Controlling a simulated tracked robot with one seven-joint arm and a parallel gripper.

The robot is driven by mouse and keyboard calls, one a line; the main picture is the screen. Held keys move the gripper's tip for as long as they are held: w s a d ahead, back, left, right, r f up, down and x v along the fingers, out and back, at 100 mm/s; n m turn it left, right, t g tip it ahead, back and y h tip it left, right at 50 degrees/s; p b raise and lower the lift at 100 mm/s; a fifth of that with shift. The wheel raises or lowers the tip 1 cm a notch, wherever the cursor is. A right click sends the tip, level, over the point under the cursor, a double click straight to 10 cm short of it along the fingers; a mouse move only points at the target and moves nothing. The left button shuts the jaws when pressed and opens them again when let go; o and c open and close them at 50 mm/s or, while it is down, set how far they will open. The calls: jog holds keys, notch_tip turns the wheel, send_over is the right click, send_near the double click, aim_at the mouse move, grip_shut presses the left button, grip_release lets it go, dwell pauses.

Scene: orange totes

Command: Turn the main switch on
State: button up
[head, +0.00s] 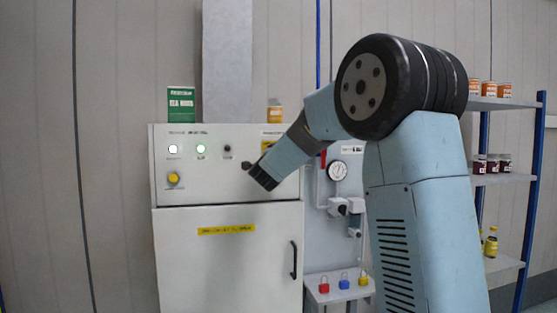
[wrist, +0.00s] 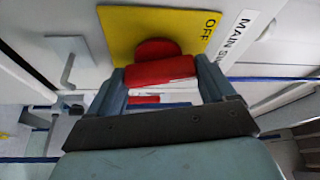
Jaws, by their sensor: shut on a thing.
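The main switch has a red handle (wrist: 160,71) on a yellow plate (wrist: 122,26) marked OFF, beside a white label (wrist: 240,35) that starts with MAIN. My gripper (wrist: 162,82) is shut on the red handle, with one finger on each side of it in the wrist view. In the head view a bit of the yellow plate (head: 266,147) shows on the upper right of the white cabinet (head: 225,262). My arm hides the rest of the switch there, and the fingers cannot be made out.
The cabinet front has a lit green lamp (head: 200,149), a white lamp (head: 172,149), a black knob (head: 227,151) and a yellow button (head: 173,178). A gauge (head: 338,170) with pipes stands to the right, above several small padlocks. A shelf rack (head: 510,180) is at far right.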

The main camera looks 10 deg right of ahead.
jog(key=shift+d+f+m+g, duration=0.1)
jog(key=shift+m+g, duration=0.2)
jog(key=shift+m, duration=0.4)
jog(key=shift+d+f+m+g, duration=0.1)
jog(key=shift+m+g, duration=0.2)
jog(key=shift+m, duration=0.4)
jog(key=shift+f+m, duration=0.1)
jog(key=shift+m, duration=0.2)
jog(key=o, duration=0.9)
jog(key=shift+s+a+r, duration=0.1)
jog(key=shift+r, duration=0.1)
jog(key=v, duration=1.3)
jog(key=shift+s, duration=0.35)
